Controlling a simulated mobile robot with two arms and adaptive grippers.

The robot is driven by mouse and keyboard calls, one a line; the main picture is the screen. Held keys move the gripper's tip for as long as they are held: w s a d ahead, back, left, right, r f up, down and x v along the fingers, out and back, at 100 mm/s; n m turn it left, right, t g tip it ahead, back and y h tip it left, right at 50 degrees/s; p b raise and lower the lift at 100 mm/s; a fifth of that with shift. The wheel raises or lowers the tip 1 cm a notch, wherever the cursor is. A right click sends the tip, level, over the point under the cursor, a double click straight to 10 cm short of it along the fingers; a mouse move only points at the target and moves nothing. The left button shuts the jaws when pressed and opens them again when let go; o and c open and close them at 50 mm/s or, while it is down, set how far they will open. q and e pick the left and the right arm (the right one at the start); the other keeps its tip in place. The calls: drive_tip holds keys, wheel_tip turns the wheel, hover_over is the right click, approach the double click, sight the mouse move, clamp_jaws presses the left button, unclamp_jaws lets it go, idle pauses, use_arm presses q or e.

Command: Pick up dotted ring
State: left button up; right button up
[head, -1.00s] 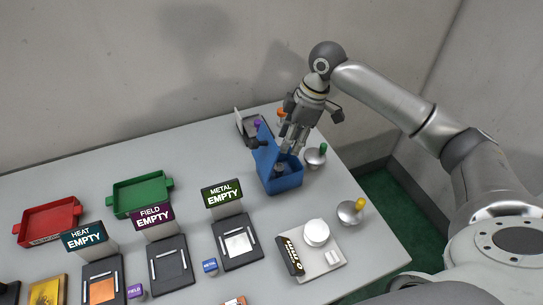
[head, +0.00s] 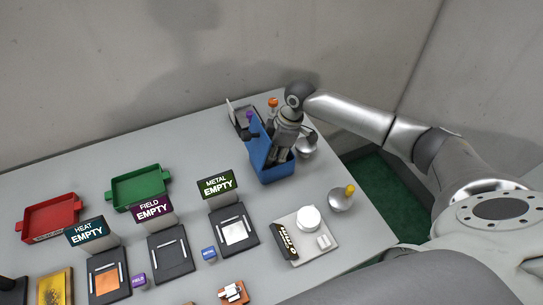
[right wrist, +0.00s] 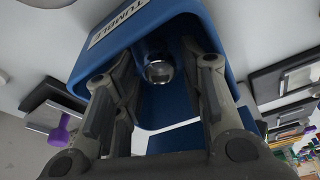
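A shiny metal ring-like part (right wrist: 159,71) lies inside the blue open box labelled TUMBLE (right wrist: 222,30); dots on it cannot be made out. The blue box (head: 273,174) stands at the back right of the table in the head view, its flap raised. My right gripper (head: 280,158) reaches down into it and hides the inside there. In the right wrist view my right gripper (right wrist: 157,52) is open, its fingers inside the box on either side of the metal part with visible gaps. My left gripper is not in view.
A dark tray with a purple-topped item (head: 249,116) stands behind the box. A metal bowl (head: 307,148) is close on its right; a yellow-topped one (head: 341,200) and a scale (head: 307,221) stand nearer. Red (head: 50,218) and green (head: 139,188) trays are left.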

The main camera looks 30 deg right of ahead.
drive_tip(key=c, duration=0.7)
drive_tip(key=shift+r, duration=0.1)
